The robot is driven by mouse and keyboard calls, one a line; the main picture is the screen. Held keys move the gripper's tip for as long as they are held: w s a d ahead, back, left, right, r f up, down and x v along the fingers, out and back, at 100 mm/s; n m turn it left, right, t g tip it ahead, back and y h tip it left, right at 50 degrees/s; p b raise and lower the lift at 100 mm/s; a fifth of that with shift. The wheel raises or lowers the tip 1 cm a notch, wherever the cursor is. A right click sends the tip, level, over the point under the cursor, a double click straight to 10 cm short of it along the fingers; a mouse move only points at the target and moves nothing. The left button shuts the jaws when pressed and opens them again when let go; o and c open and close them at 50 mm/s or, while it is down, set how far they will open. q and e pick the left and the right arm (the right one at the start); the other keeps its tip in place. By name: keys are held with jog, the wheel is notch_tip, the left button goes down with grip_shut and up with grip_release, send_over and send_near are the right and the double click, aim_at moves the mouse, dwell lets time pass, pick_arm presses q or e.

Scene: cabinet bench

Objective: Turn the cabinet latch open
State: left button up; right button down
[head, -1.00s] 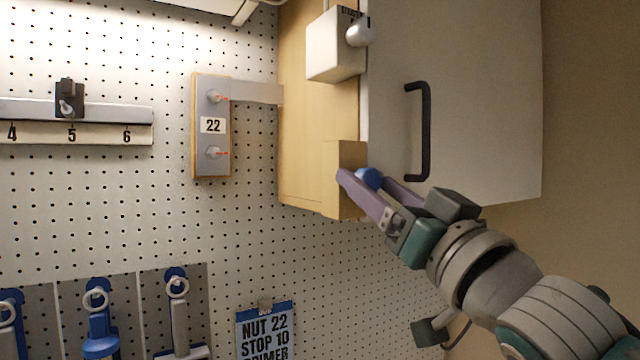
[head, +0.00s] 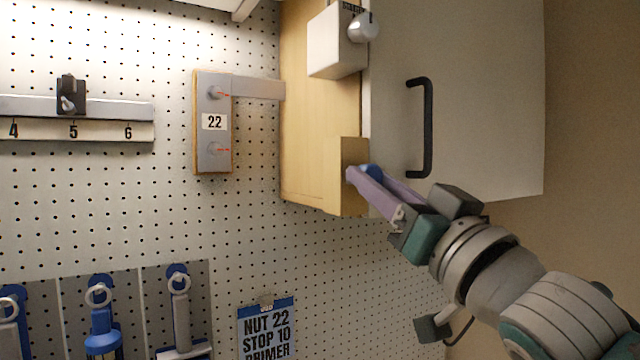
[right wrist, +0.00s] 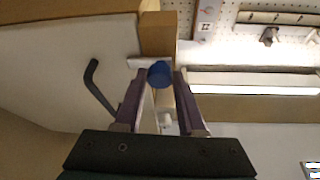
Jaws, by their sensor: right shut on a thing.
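The cabinet door (head: 480,100) is pale grey with a black bar handle (head: 428,125), and it sits against the wooden cabinet body (head: 318,130). The blue latch knob (head: 375,170) is at the door's lower left edge, beside a wooden block. In the right wrist view the knob (right wrist: 160,73) shows between the fingertips. My right gripper (head: 365,174) is shut on the knob, its purple fingers partly hiding it in the head view. A pale strip (right wrist: 135,62) lies beside the knob in the wrist view. My left gripper is not in view.
A white box with a rounded silver knob (head: 363,27) sits at the door's upper left edge. A grey panel marked 22 (head: 213,90) is on the pegboard left of the cabinet. Hanging tools and a sign (head: 266,330) are below. The pegboard under the cabinet is clear.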

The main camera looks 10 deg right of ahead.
jog(key=shift+n+y, duration=0.4)
jog(key=shift+n, duration=0.1)
jog(key=n+g+y, duration=0.1)
jog(key=n, duration=0.3)
jog(key=n+g+y+b, duration=0.1)
jog(key=n+y, duration=0.1)
jog(key=n, duration=0.2)
jog(key=n+g+y, duration=0.1)
jog(key=n+y, duration=0.1)
jog(key=n, duration=0.2)
jog(key=shift+w+d+r, duration=0.1)
jog(key=shift+d, duration=0.25)
jog(key=n+g+y, duration=0.1)
jog(key=n, duration=0.2)
jog(key=n+g, duration=0.1)
jog(key=n, duration=0.2)
jog(key=shift+d+r+g+y+p, duration=0.1)
jog(key=shift+r+g+y+p, duration=0.1)
jog(key=shift+g+y+p, duration=0.2)
jog(key=n+g+p, duration=0.1)
jog(key=n+p, duration=0.1)
jog(key=n, duration=0.2)
jog(key=shift+r+n+g, duration=0.1)
jog(key=shift+n+g, duration=0.2)
jog(key=shift+g, duration=0.1)
jog(key=shift+n, duration=0.3)
jog(key=c, duration=0.5)
grip_release()
